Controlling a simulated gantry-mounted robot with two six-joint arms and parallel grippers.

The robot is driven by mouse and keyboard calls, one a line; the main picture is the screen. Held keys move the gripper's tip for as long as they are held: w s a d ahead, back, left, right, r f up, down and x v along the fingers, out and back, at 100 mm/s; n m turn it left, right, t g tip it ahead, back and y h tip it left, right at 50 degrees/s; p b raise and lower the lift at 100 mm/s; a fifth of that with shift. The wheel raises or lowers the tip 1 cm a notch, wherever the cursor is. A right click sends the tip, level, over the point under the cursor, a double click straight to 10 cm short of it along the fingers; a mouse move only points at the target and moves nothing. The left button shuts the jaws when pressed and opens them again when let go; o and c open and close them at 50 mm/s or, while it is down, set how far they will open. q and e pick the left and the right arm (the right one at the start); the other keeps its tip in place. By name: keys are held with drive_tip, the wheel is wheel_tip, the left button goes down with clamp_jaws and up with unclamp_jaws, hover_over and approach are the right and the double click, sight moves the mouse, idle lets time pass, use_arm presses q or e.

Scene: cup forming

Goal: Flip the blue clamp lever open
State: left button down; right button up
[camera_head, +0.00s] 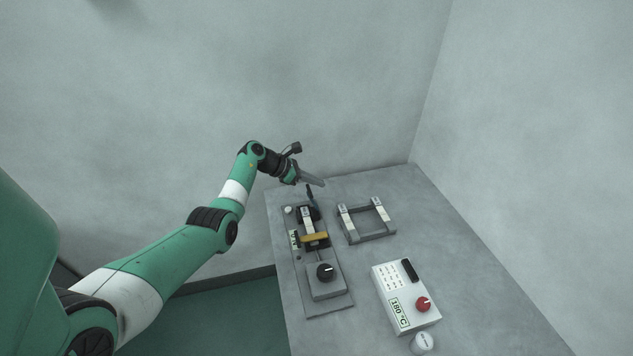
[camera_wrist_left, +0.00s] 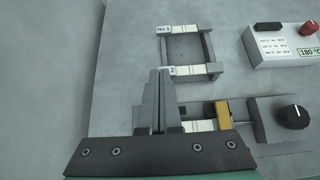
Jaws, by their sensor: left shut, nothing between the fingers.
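The clamp device (camera_head: 340,300) stands on the grey table, with an orange block (camera_head: 314,239) across it and a black knob (camera_head: 325,272) at its near end. A small dark upright piece (camera_head: 310,192), perhaps the clamp lever, stands at its far end; no blue shows clearly on it. My left gripper (camera_head: 319,183) is shut and empty, just above and beside that piece; contact cannot be told. In the left wrist view, my shut fingers (camera_wrist_left: 160,74) hide part of the device, whose orange block (camera_wrist_left: 223,115) shows to their right. My right gripper is out of view.
A grey frame with white labelled strips (camera_head: 366,220) lies right of the device. A white control box (camera_head: 405,295) reading 180 °C, with a red knob (camera_head: 423,304), is nearer, and a small white round item (camera_head: 422,343) is beside it. The table's far right is clear.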

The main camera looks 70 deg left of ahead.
use_arm(q)
drive_tip(key=shift+r, duration=0.15)
drive_tip(key=shift+r+p, duration=0.65)
drive_tip(key=shift+p, duration=0.15)
drive_tip(key=s+r+p, duration=0.4)
drive_tip(key=r+p, duration=0.1)
drive_tip(key=r, duration=0.6)
drive_tip(key=shift+s+a, duration=0.1)
drive_tip(key=shift+f, duration=0.1)
